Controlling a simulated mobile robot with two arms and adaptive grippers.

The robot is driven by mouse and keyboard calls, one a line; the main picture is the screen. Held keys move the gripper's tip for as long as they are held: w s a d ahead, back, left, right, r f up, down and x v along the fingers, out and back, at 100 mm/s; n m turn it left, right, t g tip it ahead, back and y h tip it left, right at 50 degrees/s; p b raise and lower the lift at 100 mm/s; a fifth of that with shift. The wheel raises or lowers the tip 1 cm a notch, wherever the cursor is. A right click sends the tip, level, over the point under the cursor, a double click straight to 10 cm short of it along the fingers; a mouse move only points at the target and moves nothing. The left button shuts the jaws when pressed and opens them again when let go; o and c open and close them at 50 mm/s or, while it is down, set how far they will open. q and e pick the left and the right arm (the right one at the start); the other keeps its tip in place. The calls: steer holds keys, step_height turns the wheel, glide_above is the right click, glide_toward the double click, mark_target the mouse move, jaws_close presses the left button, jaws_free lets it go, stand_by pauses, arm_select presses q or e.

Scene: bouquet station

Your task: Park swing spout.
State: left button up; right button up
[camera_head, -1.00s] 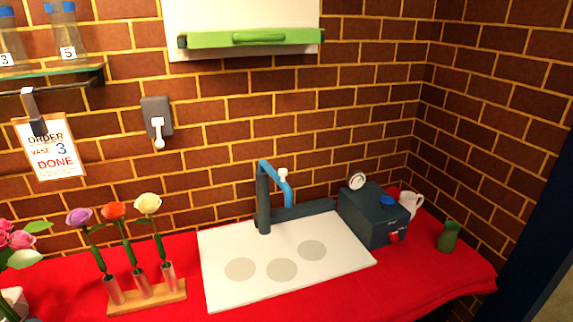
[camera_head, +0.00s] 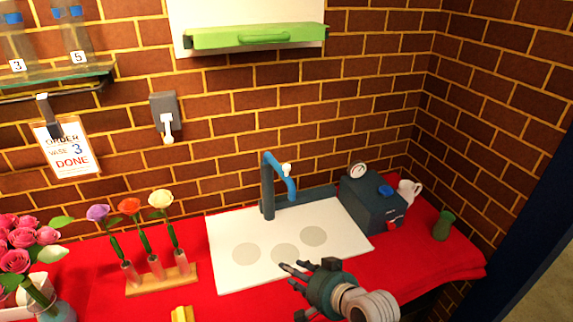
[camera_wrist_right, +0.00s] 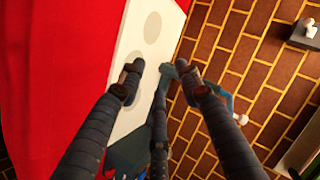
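The swing spout (camera_head: 281,172) is a bright blue bent tube on a dark upright post (camera_head: 268,192) at the back of the white board (camera_head: 225,273). Its tip, with a white knob (camera_head: 286,169), points right and down over the back edge. My right gripper (camera_head: 294,290) is over the board's front edge, open and empty, apart from the spout. In the right wrist view the open fingers (camera_wrist_right: 160,78) stand either side of the post, and blue parts of the spout (camera_wrist_right: 226,98) show partly hidden behind the right finger. My left gripper is not in view.
A dark box with a gauge (camera_head: 370,203) stands right of the board, with a white jug (camera_head: 408,190) and green vase (camera_head: 443,225) beyond. A wooden flower stand (camera_head: 145,284) and pink roses (camera_head: 22,240) are at left. The air above the board is mostly clear.

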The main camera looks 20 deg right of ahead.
steer(key=w+d+r+m+t, duration=0.3)
steer(key=w+r+m+t, duration=0.15)
steer(key=w+r, duration=0.5)
steer(key=m+t, duration=0.2)
steer(key=m, duration=0.3)
glide_toward(287, 169)
steer(key=w, duration=0.1)
steer(key=shift+h, duration=0.4)
steer(key=w, duration=0.3)
steer(key=w+a+p, duration=0.1)
steer(key=w, duration=0.6)
steer(key=shift+a+f, duration=0.35)
steer(key=shift+f, duration=0.05)
jaws_close()
